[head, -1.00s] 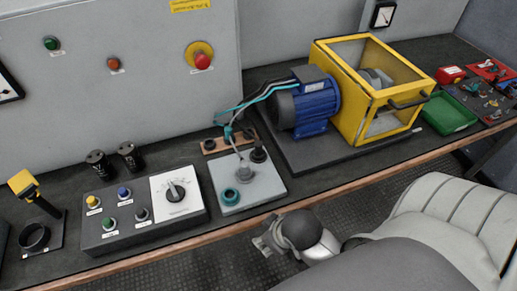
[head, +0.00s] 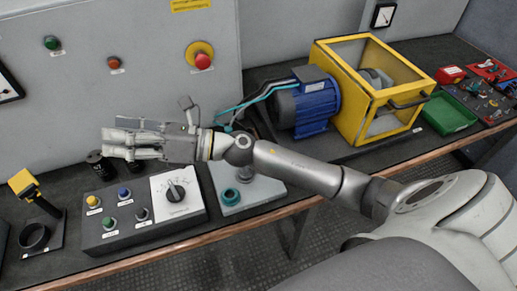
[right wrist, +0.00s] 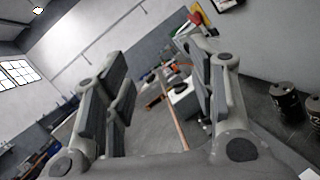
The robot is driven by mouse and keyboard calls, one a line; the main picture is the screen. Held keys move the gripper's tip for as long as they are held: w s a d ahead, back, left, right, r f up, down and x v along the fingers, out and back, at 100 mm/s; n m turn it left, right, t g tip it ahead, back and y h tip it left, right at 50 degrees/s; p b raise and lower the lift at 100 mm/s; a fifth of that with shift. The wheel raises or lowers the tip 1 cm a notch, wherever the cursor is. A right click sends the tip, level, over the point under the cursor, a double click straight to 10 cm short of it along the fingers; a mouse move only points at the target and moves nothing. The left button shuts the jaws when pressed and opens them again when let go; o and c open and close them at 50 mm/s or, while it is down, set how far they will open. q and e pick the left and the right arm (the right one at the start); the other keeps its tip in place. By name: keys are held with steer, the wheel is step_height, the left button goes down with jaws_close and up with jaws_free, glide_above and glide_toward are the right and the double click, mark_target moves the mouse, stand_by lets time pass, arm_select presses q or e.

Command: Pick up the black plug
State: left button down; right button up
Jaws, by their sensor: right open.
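My right gripper (head: 118,140) is open and empty, held in the air above the back of the bench, pointing left. Its two fingers stand wide apart in the right wrist view (right wrist: 160,78). The black plug cannot be made out now. My right forearm covers the area behind the grey socket plate (head: 262,190), where dark round connectors stood in the earlier head view. A teal ring-shaped socket (head: 230,197) shows on that plate. My left gripper is not in view.
Black cylinders (head: 97,165) stand behind the control box (head: 143,216); they also show at right in the right wrist view (right wrist: 285,99). A blue motor (head: 312,104) and yellow guard (head: 352,118) stand right. A yellow-topped device (head: 22,182) stands left.

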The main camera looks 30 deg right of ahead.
steer(key=d+f+n+g+h, duration=0.3)
steer(key=f+n+g+h, duration=0.1)
steer(key=f+n, duration=0.25)
steer(key=d+f+n+g+h, duration=0.35)
steer(key=f+n+g, duration=0.2)
steer(key=n, duration=0.25)
steer(key=d+f+n+h, duration=0.1)
steer(key=d+h, duration=0.2)
steer(key=d, duration=0.5)
steer(key=w+d+f+n+h, duration=0.1)
steer(key=d+h, duration=0.3)
steer(key=d, duration=0.4)
steer(key=d+f+n+g+h, duration=0.1)
steer(key=d+h, duration=0.2)
steer(key=d, duration=0.6)
steer(key=shift+w+d, duration=0.1)
steer(key=shift+w, duration=0.15)
steer(key=shift+h, duration=0.25)
steer(key=f, duration=0.4)
steer(key=shift+d+f+p, duration=0.2)
steer(key=shift+f+p, duration=0.05)
steer(key=shift+p, duration=0.05)
steer(key=shift+a+f+p, duration=0.15)
steer(key=shift+f+p, duration=0.25)
steer(key=shift+f, duration=1.1)
steer(key=shift+a+f+p, duration=0.1)
steer(key=shift+f+p, duration=0.25)
steer(key=shift+f, duration=1.15)
steer(key=c, duration=1.1)
steer(key=shift+c, duration=0.2)
